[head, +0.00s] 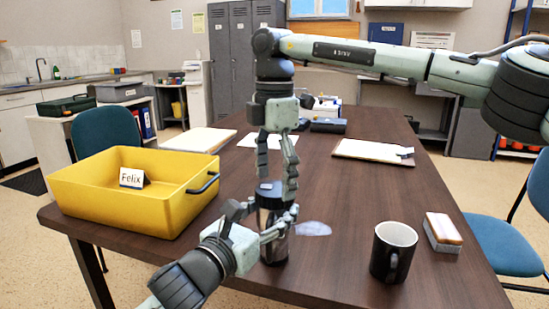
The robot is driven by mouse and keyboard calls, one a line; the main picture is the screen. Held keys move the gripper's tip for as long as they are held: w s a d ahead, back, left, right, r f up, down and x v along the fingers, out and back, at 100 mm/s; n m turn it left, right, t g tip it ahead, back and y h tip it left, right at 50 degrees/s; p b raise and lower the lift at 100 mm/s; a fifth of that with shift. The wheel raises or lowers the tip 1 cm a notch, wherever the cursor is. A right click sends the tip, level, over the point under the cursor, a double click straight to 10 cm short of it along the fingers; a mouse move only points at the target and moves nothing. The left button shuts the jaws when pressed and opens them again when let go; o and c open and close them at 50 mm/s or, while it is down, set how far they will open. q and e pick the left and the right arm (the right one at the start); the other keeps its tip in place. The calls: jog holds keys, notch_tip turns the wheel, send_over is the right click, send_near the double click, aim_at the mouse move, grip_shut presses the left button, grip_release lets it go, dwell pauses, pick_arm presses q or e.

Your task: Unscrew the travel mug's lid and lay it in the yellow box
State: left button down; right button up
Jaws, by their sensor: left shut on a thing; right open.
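The travel mug (273,248) stands upright near the table's front, with its dark lid (267,189) on top. My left gripper (271,222) is shut on the mug's body from the front left and hides part of it. My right gripper (276,186) points down from above, open, with its fingers around the lid's level. I cannot tell whether a finger touches the lid. The yellow box (110,208) stands at the table's left, apart from both grippers.
A name card reading Felix (131,178) is at the yellow box. A black mug (393,251) and a sponge-like block (442,232) stand at the right. A pale patch (313,228) lies beside the travel mug. A clipboard (372,151) and papers lie farther back. The table's middle right is clear.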

jog(key=shift+f, duration=0.85)
jog(key=shift+c, duration=0.5)
